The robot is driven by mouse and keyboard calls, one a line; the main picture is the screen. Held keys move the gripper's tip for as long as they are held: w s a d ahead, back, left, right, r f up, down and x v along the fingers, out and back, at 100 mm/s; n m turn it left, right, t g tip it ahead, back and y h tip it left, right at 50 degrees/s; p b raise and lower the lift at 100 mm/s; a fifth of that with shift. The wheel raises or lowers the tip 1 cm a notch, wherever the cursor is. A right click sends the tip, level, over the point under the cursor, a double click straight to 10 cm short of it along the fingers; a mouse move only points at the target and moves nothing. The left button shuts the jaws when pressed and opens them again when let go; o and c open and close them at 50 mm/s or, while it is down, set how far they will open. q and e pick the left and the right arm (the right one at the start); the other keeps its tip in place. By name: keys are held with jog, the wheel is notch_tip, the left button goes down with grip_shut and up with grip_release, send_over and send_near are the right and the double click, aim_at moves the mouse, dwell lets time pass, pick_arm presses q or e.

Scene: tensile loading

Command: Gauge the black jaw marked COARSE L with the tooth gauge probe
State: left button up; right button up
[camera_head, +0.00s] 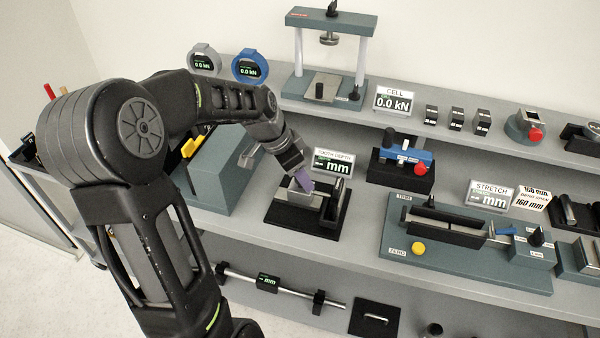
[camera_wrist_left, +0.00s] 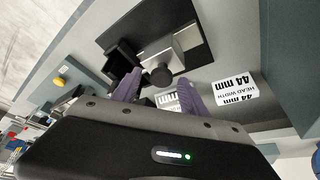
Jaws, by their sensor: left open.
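The tooth depth gauge stands on a black base (camera_head: 277,214) on the lower shelf, with a steel block (camera_head: 297,199) and a dark upright part (camera_head: 337,197). Its sign (camera_head: 333,162) reads TOOTH DEPTH with only "mm" clear. My left gripper (camera_head: 304,182) is at the gauge, its purple fingers pointing down. In the left wrist view the left gripper (camera_wrist_left: 163,90) is open, with a round black knob (camera_wrist_left: 161,76) just beyond the fingertips and nothing clearly held. I cannot make out the COARSE L marking or pick out that jaw. My right gripper is not in view.
Several small black labelled blocks (camera_head: 456,119) stand on the upper shelf. A blue and red device (camera_head: 404,158) is right of the gauge, and a long stretch rig (camera_head: 470,240) lies further right. A grey-green box (camera_head: 218,180) is to the left.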

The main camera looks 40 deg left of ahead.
pick_arm(q)
jog(key=b+v, duration=0.1)
jog(key=v, duration=0.7)
jog(key=shift+w, duration=0.1)
dwell(1.1)
